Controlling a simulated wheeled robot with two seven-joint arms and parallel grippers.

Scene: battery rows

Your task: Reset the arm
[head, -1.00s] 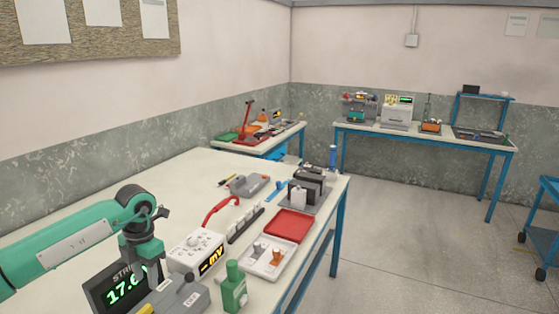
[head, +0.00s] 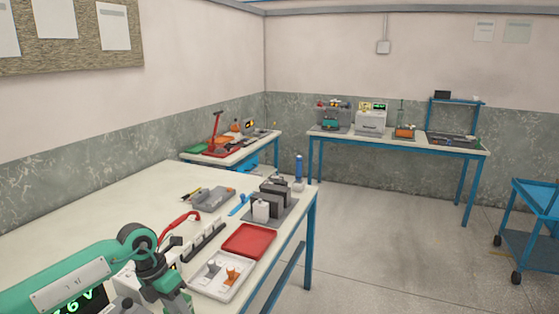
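My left arm, green and grey, comes in from the lower left of the head view over the near end of the white workbench (head: 110,205). Its wrist bends downward at the lower middle left, in front of a meter and a display with green digits (head: 80,303). The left gripper's fingertips are below the picture edge or hidden by the wrist. My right arm and gripper do not show.
On the bench are a red tray (head: 249,241), a white tray (head: 221,276) with small parts, a black strip (head: 204,240), a grey fixture (head: 213,198) and dark blocks (head: 275,199). Another bench (head: 400,142) and a blue cart (head: 535,220) stand beyond.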

